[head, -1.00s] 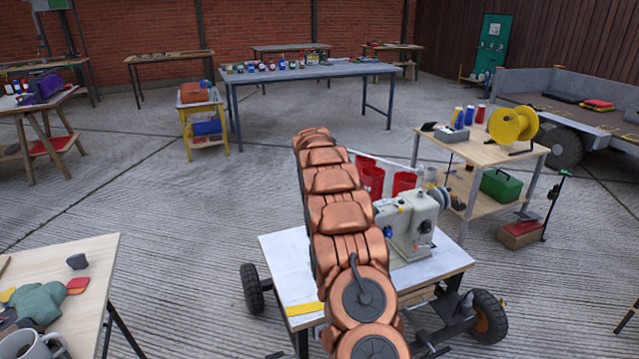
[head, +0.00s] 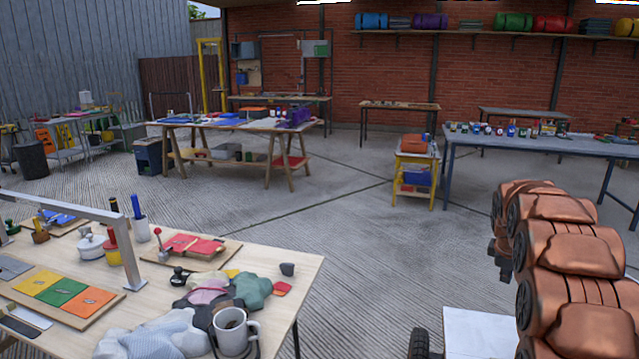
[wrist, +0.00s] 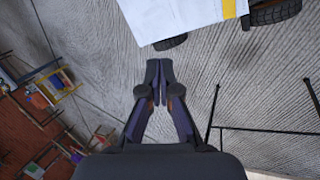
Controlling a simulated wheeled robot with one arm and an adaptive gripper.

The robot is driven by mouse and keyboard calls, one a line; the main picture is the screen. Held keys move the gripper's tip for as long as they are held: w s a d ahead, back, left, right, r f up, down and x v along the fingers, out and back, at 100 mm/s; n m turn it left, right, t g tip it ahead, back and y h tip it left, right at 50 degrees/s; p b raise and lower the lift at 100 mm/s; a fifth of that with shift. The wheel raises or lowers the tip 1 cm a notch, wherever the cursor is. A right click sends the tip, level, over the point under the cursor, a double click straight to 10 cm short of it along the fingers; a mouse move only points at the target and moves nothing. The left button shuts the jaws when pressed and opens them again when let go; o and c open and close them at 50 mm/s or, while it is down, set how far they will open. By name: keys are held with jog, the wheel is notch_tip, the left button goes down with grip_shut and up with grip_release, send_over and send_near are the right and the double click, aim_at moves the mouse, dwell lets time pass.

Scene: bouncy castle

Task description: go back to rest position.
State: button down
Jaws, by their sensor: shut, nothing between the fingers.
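My gripper (wrist: 159,82) is in the middle of the wrist view, its two dark fingers shut together with nothing between them. It hangs over bare ridged concrete. The white-topped cart (wrist: 178,14) is at the top of the wrist view, apart from the fingertips. In the head view my copper-coloured arm stands at the right, and the gripper's fingers cannot be made out there. A corner of the cart (head: 480,335) shows beside the arm at the bottom.
A wooden table (head: 285,330) at the lower left holds a mug (head: 234,335), cloths and coloured plates. A yellow trolley (head: 415,170), a blue-grey table (head: 590,147) and a trestle table (head: 240,130) stand further back. The concrete floor between is clear.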

jog(key=s+a+r+m+g+y+p, duration=0.1)
jog(key=s+a+r+m+p, duration=0.15)
jog(key=s+a, duration=0.75)
jog(key=s+a+r+m+g+y+p, duration=0.15)
jog(key=s+a+r, duration=0.25)
jog(key=s+a, duration=0.55)
jog(key=s+a+m+g, duration=0.1)
jog(key=s+a, duration=0.3)
jog(key=s, duration=0.4)
jog(key=s+a+m+g+y+p, duration=0.1)
jog(key=s+a, duration=0.3)
jog(key=s, duration=0.5)
jog(key=s+a+m+g+p, duration=0.1)
jog(key=s+a+m, duration=0.2)
jog(key=s, duration=0.6)
jog(key=shift+s+a+f, duration=0.25)
jog(key=shift+a+f, duration=0.15)
jog(key=shift+a, duration=0.45)
jog(key=shift+d+m, duration=0.1)
jog(key=shift+m, duration=0.2)
